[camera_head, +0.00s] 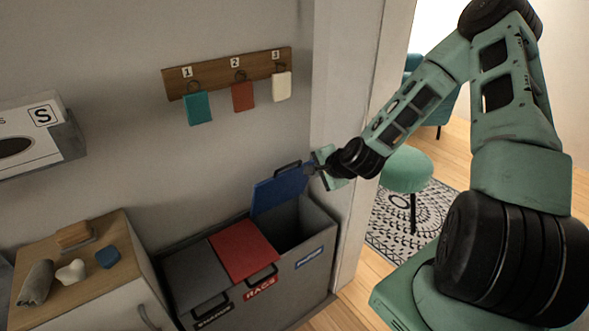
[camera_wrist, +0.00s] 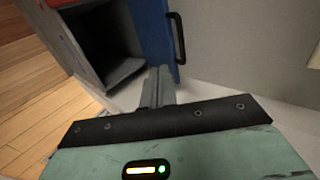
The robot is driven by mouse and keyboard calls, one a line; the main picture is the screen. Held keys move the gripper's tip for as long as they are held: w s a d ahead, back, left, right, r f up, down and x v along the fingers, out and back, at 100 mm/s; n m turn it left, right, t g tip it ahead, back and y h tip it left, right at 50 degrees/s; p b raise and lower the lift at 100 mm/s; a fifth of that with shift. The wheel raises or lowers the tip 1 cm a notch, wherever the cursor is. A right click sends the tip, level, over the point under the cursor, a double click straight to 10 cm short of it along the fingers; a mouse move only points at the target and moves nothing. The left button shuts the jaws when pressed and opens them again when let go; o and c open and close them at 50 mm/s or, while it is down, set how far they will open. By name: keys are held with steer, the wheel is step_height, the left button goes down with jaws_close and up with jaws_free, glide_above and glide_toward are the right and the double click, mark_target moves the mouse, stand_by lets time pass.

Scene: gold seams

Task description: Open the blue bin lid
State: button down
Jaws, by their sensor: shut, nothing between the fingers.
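The blue lid (camera_head: 279,190) stands raised and tilted back over the right compartment of the grey bin (camera_head: 300,268). The dark inside of that compartment shows below it. The lid's black handle is at its upper edge. My gripper (camera_head: 309,168) is shut and empty, beside the lid's right edge near the handle. In the wrist view the blue lid (camera_wrist: 153,40) and its black handle (camera_wrist: 178,38) are just beyond my closed fingertips (camera_wrist: 159,72). I cannot tell whether the fingers touch the lid.
A red lid (camera_head: 243,248) and a grey lid (camera_head: 198,274) lie closed to the left. A cabinet (camera_head: 105,245) with small items stands further left. A hook rail (camera_head: 220,75) hangs above. The wall edge (camera_head: 362,150) is close behind my gripper.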

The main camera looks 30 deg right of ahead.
steer(key=shift+w+a+f+p, duration=0.1)
steer(key=shift+w+f+p, duration=0.55)
steer(key=shift+w, duration=1)
steer(key=shift+w+a+f+p, duration=0.1)
steer(key=shift+w+f+p, duration=0.2)
steer(key=shift+w+f, duration=1)
steer(key=shift+w+f+p, duration=0.45)
steer(key=shift+w+p, duration=0.05)
steer(key=shift+w, duration=1.5)
steer(key=w+r+g+p, duration=0.2)
steer(key=w+p, duration=0.1)
steer(key=w, duration=0.6)
steer(key=shift+a+r+g, duration=0.15)
steer(key=shift+r+g, duration=0.15)
steer(key=shift+r, duration=0.1)
steer(key=shift+w, duration=0.1)
